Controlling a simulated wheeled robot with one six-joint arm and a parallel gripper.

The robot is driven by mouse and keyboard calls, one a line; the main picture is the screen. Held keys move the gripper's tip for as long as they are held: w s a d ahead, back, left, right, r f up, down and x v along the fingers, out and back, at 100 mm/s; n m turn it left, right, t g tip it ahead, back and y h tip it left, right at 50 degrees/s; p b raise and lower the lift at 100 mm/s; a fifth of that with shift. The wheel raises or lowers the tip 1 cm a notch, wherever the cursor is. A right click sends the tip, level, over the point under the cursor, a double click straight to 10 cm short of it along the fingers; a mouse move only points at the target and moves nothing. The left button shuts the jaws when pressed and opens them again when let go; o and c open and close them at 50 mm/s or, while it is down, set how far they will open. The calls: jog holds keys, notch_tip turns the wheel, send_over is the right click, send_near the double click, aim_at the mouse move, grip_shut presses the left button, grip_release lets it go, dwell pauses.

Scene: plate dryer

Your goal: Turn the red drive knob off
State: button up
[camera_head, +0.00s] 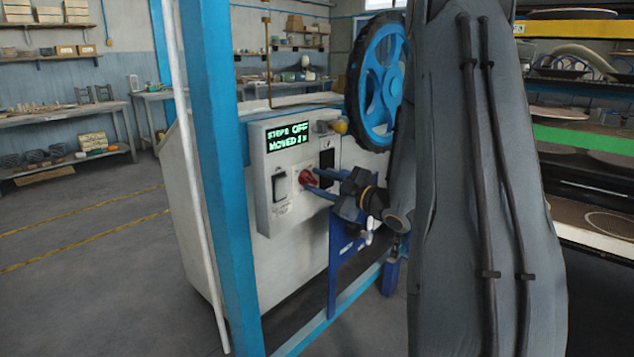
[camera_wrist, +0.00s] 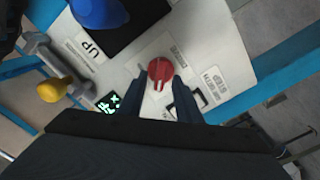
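The red drive knob (camera_head: 306,178) is on the front of a pale control box (camera_head: 270,215). In the wrist view the red knob (camera_wrist: 160,72) is round, with a raised grip bar and a pale slot or line. My gripper (camera_head: 314,180) has its blue fingers pointing at the box, near the knob. In the wrist view my gripper (camera_wrist: 158,92) is open, with one dark finger on each side below the knob and a gap between them. I cannot tell whether either finger touches the knob.
A green-lit display (camera_head: 288,137) on the box appears to read "STEPS OFF" and "MOVED". A black rocker switch (camera_head: 279,186) is left of the knob. A yellow ball handle (camera_wrist: 53,90) and blue lever part (camera_wrist: 98,12) are nearby. A blue post (camera_head: 218,180) stands in front.

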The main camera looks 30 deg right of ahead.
jog(key=v, duration=0.7)
jog(key=shift+s, duration=0.15)
jog(key=shift+r, duration=0.1)
